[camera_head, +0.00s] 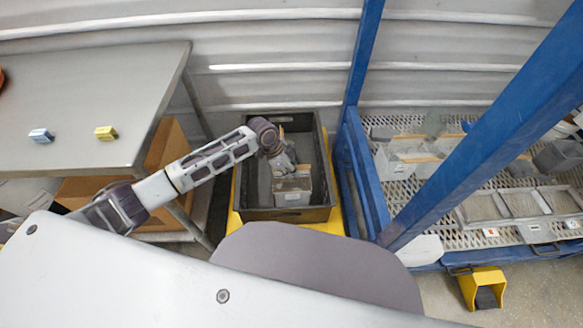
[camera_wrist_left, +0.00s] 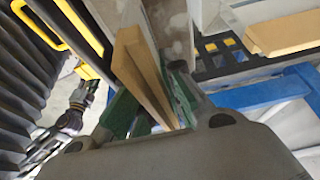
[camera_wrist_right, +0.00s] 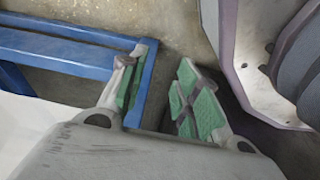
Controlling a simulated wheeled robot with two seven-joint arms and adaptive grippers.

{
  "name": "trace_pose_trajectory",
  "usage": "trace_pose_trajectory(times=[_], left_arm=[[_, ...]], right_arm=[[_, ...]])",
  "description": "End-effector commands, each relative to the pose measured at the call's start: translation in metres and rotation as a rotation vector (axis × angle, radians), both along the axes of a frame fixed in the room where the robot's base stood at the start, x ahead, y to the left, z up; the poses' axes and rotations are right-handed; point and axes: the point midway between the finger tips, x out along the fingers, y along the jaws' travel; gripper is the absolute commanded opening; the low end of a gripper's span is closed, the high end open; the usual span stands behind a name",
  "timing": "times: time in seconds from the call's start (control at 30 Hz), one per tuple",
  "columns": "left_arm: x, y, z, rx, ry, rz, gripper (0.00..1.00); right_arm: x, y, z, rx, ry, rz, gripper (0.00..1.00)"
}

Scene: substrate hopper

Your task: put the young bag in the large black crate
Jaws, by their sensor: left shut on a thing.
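The large black crate (camera_head: 322,150) stands in the middle of the head view on a yellow base. My left gripper (camera_head: 280,162) is inside its outline, shut on a tan bar at the top of a greyish bag (camera_head: 292,190). The bag hangs within the crate's outline near its front wall; whether it touches the floor I cannot tell. In the left wrist view the green pads of my left gripper (camera_wrist_left: 152,108) clasp the tan bar (camera_wrist_left: 145,65). My right gripper (camera_wrist_right: 158,95) is open and empty in the right wrist view, and hidden in the head view.
A blue frame (camera_head: 362,50) rises right of the crate. Behind it, more bags with tan bars (camera_head: 400,160) stand on a perforated shelf (camera_head: 450,232).

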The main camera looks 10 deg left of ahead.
Motion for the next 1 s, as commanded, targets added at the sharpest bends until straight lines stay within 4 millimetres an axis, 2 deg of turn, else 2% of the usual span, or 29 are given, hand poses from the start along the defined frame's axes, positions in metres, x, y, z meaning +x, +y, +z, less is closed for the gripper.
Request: trace_pose_trajectory(times=[0.2,0.33,0.57,0.6,0.73,1.0], left_arm=[[0.002,-0.001,-0.009,-0.004,-0.005,0.001,0.00],[0.002,-0.001,-0.009,-0.005,-0.006,0.001,0.00],[0.002,-0.001,-0.009,-0.005,-0.006,0.001,0.00],[0.000,0.000,-0.013,0.000,0.000,0.000,0.15],[0.000,0.000,-0.013,0.000,0.000,0.000,0.31],[0.000,0.000,-0.013,0.000,0.000,0.000,0.32]], right_arm=[[0.009,0.014,0.010,0.018,-0.005,-0.004,0.32],[0.005,0.018,0.010,0.022,0.004,-0.006,0.32],[-0.005,0.014,0.005,0.017,0.017,-0.004,0.32],[-0.006,0.013,0.005,0.016,0.017,-0.004,0.32],[-0.007,0.011,0.004,0.013,0.017,-0.002,0.32],[-0.002,0.008,0.005,0.009,0.010,-0.001,0.32]])
